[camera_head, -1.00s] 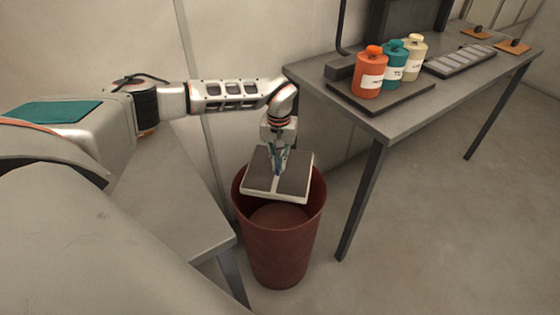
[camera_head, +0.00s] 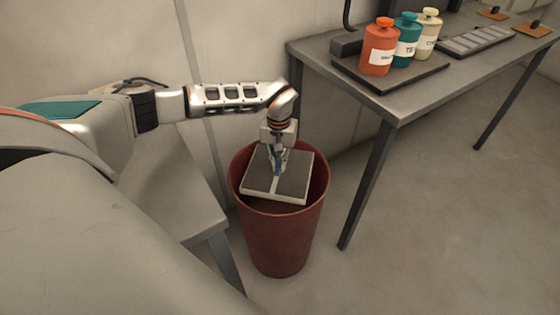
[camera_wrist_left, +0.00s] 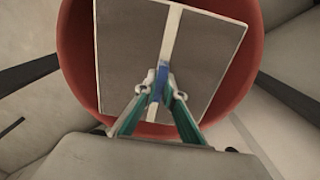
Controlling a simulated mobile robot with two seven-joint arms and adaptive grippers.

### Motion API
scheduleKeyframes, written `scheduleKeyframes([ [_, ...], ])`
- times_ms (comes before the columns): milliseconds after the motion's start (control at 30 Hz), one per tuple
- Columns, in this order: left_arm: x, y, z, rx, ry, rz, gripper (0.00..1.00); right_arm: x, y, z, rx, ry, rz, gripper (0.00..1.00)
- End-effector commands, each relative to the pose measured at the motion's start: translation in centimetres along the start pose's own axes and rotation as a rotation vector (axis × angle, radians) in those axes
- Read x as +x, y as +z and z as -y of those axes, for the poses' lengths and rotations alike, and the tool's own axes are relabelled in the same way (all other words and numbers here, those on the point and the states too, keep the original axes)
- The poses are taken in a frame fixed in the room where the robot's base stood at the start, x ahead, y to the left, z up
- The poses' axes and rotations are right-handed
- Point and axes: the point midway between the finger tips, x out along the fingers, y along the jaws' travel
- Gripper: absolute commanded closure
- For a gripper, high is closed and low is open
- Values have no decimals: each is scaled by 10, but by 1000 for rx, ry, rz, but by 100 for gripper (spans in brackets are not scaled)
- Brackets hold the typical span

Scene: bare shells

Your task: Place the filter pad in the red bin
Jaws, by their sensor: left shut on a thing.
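The filter pad (camera_head: 294,183) is a flat square with dark grey faces, a pale rim and a pale middle strip. My left gripper (camera_head: 278,171) points down and is shut on the pad at its middle. The red bin (camera_head: 282,238) stands on the floor below. The pad is at the bin's mouth, roughly within its rim, slightly tilted. In the left wrist view the pad (camera_wrist_left: 205,60) covers most of the opening, with the red bin wall (camera_wrist_left: 77,60) around it and the fingers (camera_wrist_left: 158,92) at its middle strip. The bin's bottom is hidden. My right gripper is not in view.
A grey table (camera_head: 403,108) stands behind and right, with orange (camera_head: 380,50), teal (camera_head: 405,45) and cream (camera_head: 428,38) bottles on a dark tray (camera_head: 383,87). A grey bench (camera_head: 185,200) is left of the bin. The floor at right is clear.

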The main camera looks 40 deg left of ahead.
Motion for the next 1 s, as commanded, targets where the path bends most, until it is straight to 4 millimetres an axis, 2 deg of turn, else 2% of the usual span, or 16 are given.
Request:
scheduleKeyframes([
  [267,0,0,0,0,1,-1,100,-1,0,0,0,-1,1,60],
  [300,0,0,0,0,0,-1,81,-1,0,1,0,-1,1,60],
  [367,0,0,0,0,0,-1,71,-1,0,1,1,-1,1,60],
  [1000,0,0,0,0,0,-1,71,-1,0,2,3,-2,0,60],
])
